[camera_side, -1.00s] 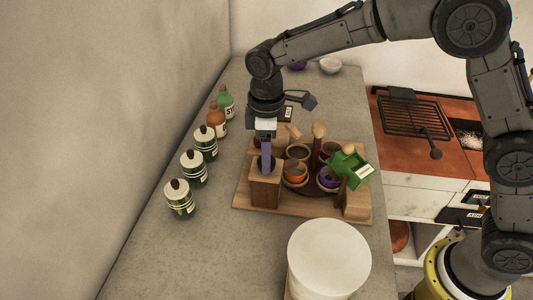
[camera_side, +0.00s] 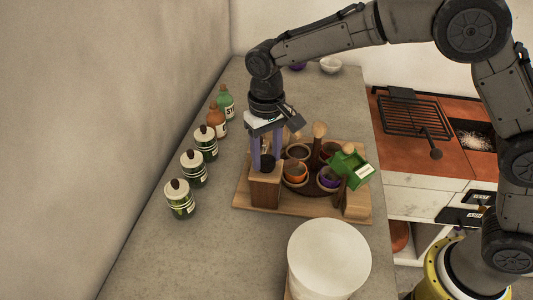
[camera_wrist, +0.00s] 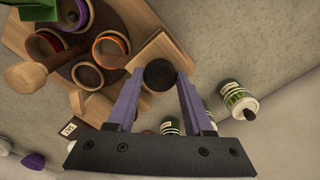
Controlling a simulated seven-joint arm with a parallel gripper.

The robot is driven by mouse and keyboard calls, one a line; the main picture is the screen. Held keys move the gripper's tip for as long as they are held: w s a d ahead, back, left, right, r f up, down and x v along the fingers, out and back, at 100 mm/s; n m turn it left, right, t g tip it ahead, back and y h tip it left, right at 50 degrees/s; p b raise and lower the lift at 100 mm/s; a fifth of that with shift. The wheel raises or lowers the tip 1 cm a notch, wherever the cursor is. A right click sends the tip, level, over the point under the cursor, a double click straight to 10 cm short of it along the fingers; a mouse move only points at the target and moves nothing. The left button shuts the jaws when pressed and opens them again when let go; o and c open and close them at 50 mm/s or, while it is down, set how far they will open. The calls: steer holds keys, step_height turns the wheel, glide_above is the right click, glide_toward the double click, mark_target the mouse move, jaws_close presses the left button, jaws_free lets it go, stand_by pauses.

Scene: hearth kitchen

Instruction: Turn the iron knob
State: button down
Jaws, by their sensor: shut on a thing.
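The iron knob (camera_side: 267,163) is a dark round piece on top of a wooden block (camera_side: 265,188) at the left front of a wooden board. In the wrist view the knob (camera_wrist: 160,74) shows as a black disc between the fingertips. My gripper (camera_side: 265,158) points down over the block, with its two purple fingers on either side of the knob. It is shut on the knob. The knob's underside is hidden, and I see no mark on it that shows its angle.
The board (camera_side: 300,209) also carries several small bowls, wooden pegs and a green box (camera_side: 350,167) close to my gripper's right. Several bottles and jars (camera_side: 180,199) stand along the left wall. A white round container (camera_side: 329,258) stands in front. The counter behind is mostly clear.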

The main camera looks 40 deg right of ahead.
mark_target(266, 159)
steer(key=shift+r+m, duration=0.15)
steer(key=shift+m, duration=2.15)
steer(key=shift+c, duration=1.5)
jaws_free()
step_height(266, 159, up, 14)
